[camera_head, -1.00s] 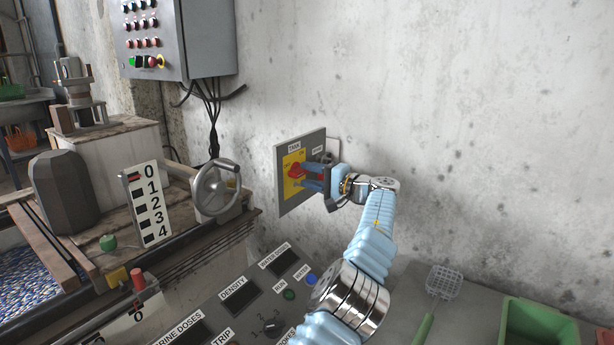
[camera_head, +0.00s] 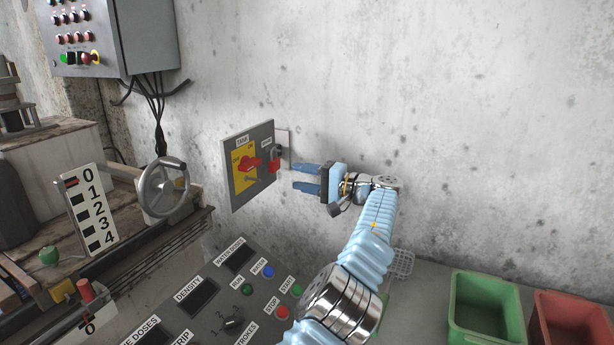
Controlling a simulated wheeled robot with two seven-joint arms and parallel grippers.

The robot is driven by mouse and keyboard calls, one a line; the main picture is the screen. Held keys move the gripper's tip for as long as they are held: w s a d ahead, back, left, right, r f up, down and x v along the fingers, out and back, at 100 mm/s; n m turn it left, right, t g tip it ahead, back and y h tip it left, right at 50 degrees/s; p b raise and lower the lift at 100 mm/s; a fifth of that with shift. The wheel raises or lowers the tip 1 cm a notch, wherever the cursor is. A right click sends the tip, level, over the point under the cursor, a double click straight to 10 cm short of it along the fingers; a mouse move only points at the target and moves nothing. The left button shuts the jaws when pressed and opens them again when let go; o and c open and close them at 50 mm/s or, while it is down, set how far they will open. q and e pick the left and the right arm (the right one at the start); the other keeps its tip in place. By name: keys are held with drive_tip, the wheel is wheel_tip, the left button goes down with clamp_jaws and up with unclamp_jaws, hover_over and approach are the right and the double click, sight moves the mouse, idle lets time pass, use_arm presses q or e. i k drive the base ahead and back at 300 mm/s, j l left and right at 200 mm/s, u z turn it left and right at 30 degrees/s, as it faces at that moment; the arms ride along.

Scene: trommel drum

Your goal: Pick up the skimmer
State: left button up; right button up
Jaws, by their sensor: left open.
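The skimmer (camera_head: 403,263) lies on the grey bench at the lower middle right. Only part of its wire mesh head shows, just right of my light blue arm. Its green handle is mostly hidden behind the arm, with a bit of green showing at the arm's lower right edge. My left gripper (camera_head: 299,178) is open and empty. Its two blue fingers point left, in front of the wall and just right of the switch panel, well above and left of the skimmer. My right gripper is not in view.
A switch panel (camera_head: 233,197) with a red rotary knob (camera_head: 250,164) is left of the gripper. A green bin (camera_head: 484,283) and a red bin (camera_head: 566,305) stand right of the skimmer. A console (camera_head: 215,318) with buttons lies below; a handwheel (camera_head: 167,187) is left.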

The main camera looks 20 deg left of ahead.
sight(389, 288)
drive_tip(key=k+l, duration=0.75)
drive_tip(key=l, duration=0.25)
drive_tip(key=k+l, duration=0.4)
drive_tip(key=l, duration=0.1)
